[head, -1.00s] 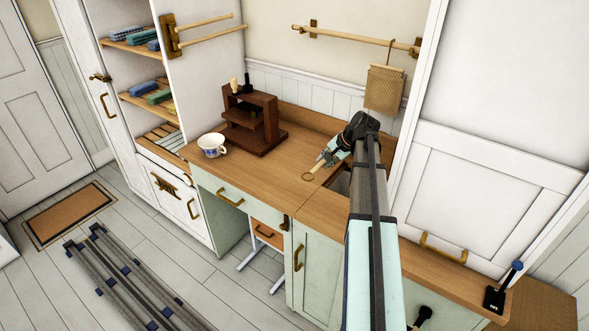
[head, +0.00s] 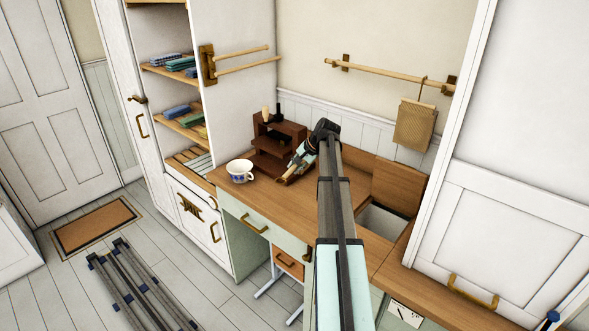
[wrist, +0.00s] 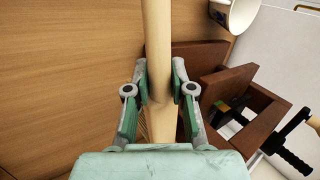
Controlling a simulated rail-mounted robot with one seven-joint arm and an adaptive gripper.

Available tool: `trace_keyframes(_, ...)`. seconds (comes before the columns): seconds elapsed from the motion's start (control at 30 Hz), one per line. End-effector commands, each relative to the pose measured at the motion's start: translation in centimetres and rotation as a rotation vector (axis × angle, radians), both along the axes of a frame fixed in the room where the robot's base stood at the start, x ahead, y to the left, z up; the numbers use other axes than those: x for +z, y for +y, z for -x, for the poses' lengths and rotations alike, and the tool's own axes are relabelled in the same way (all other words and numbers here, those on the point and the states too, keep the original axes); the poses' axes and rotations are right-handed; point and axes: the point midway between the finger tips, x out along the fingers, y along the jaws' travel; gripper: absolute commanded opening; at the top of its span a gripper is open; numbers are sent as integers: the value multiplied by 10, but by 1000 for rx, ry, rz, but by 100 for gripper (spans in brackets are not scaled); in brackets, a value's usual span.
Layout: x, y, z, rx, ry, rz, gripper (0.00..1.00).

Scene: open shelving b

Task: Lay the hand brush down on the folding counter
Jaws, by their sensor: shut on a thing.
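My gripper (head: 300,157) is shut on the pale wooden handle of the hand brush (wrist: 157,45). In the wrist view the two green-padded fingers (wrist: 160,90) press on the handle from both sides. Part of the brush lies hidden behind the gripper; a bit of tan bristle shows beside the left finger. In the head view the brush (head: 286,177) hangs low over the wooden folding counter (head: 265,202), in front of the dark rack. I cannot tell whether it touches the counter.
A dark wooden rack (head: 268,165) stands close behind and left of the brush, holding dark-handled items. An open compartment (head: 383,222) with a raised lid (head: 398,187) is on the right. The counter's front middle is clear.

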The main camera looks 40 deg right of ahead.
Motion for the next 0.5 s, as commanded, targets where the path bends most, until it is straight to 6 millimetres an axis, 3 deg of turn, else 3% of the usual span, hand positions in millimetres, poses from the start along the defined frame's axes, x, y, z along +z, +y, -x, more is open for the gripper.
trace_keyframes(0.5, -35, 1, 0, 2, 0, 0, 0)
